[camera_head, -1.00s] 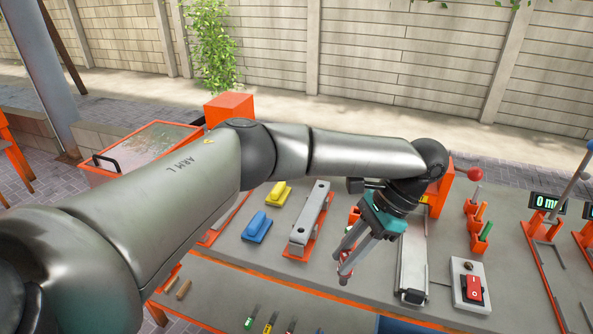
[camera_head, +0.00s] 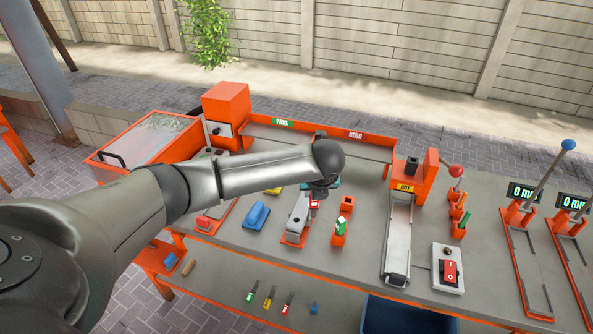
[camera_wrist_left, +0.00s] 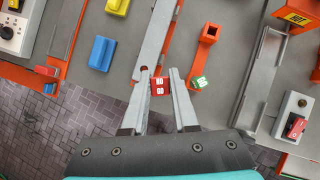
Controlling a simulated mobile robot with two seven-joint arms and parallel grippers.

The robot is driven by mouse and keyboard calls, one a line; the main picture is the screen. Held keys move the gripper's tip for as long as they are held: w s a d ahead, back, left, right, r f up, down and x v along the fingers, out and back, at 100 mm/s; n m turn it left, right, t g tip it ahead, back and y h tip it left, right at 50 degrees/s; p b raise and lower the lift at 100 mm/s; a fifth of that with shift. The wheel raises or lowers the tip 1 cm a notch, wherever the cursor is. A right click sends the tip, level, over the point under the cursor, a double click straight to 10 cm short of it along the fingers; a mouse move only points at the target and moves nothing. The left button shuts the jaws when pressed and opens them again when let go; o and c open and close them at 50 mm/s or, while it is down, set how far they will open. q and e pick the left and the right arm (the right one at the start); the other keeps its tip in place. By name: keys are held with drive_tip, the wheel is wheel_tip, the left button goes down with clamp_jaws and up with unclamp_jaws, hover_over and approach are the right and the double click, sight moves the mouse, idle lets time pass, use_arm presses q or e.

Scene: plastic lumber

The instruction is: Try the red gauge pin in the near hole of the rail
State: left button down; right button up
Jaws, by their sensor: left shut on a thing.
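The grey rail (camera_head: 297,217) lies on an orange base at mid-table. In the left wrist view the rail (camera_wrist_left: 154,40) runs up from beside my left fingertips, and its near hole (camera_wrist_left: 144,70) shows next to the left finger. My left gripper (camera_wrist_left: 160,76) is shut on the red gauge pin (camera_wrist_left: 160,87), whose head reads NO GO. In the head view the red pin (camera_head: 314,204) shows under my left gripper (camera_head: 316,200), beside the rail. The pin's shank is hidden, so its height over the rail is unclear. My right gripper is out of view.
A green GO pin (camera_head: 340,226) stands in an orange holder right of the rail; the holder (camera_head: 347,203) behind it looks empty. A blue block (camera_head: 256,215) lies left. A metal chute (camera_head: 398,240) and switch box (camera_head: 447,270) stand right. Loose pins lie on the front shelf.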

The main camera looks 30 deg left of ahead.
use_arm(q)
drive_tip(key=shift+w+a+r+m+t+h+p, duration=0.15)
drive_tip(key=shift+a+m+h+p, duration=0.2)
drive_tip(key=shift+a+m, duration=0.5)
drive_tip(key=shift+w+a+r+m+t+h+p, duration=0.15)
drive_tip(key=shift+a+m+h+p, duration=0.15)
drive_tip(key=shift+a+m, duration=0.55)
drive_tip(key=shift+a+r+m+t+h+p, duration=0.15)
drive_tip(key=shift+a+m+h+p, duration=0.35)
drive_tip(key=shift+a, duration=0.55)
wheel_tip(320, 180, down, 6)
drive_tip(key=b, duration=0.3)
drive_tip(key=shift+f, duration=0.2)
drive_tip(key=shift+w, duration=0.1)
drive_tip(key=shift+f+b, duration=0.85)
drive_tip(key=shift+f, duration=0.9)
idle(0.7)
